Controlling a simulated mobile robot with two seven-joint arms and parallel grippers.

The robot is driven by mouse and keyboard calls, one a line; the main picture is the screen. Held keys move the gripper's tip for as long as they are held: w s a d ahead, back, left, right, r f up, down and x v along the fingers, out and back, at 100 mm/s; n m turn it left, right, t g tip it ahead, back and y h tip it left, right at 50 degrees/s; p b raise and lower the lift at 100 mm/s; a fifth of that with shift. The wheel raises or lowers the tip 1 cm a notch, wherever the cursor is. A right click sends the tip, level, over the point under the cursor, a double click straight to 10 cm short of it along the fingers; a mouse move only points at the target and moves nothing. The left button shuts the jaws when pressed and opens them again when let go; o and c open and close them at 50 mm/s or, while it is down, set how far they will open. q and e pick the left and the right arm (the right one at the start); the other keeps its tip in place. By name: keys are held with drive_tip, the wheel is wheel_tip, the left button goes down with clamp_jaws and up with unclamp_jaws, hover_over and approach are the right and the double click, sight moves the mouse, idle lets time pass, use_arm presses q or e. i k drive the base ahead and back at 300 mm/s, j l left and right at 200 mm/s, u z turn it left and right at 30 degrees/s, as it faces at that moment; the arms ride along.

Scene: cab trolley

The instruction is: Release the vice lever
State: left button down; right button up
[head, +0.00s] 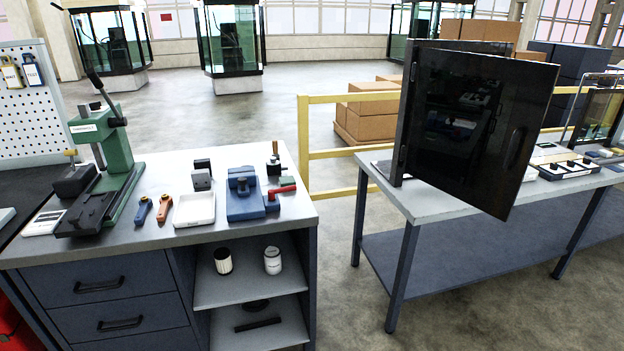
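A blue vice (245,206) sits on the grey workbench top, near its right front part. A red lever (282,191) shows at the vice's right side, lying roughly level and pointing right. Whether the lever is locked or loose cannot be told at this size. Whether something is clamped between the jaws is also too small to tell. Neither of my grippers is in view.
A white tray (194,209) and two small handled tools, blue (143,210) and orange (165,208), lie left of the vice. A green press (112,150) stands further left. Small fixtures (202,175) stand behind. A dark-doored cabinet (470,125) stands on the right table.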

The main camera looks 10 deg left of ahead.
sight(271, 193)
drive_tip(key=i+l+z, duration=0.1)
drive_tip(key=i+z, duration=0.15)
drive_tip(key=i, duration=0.85)
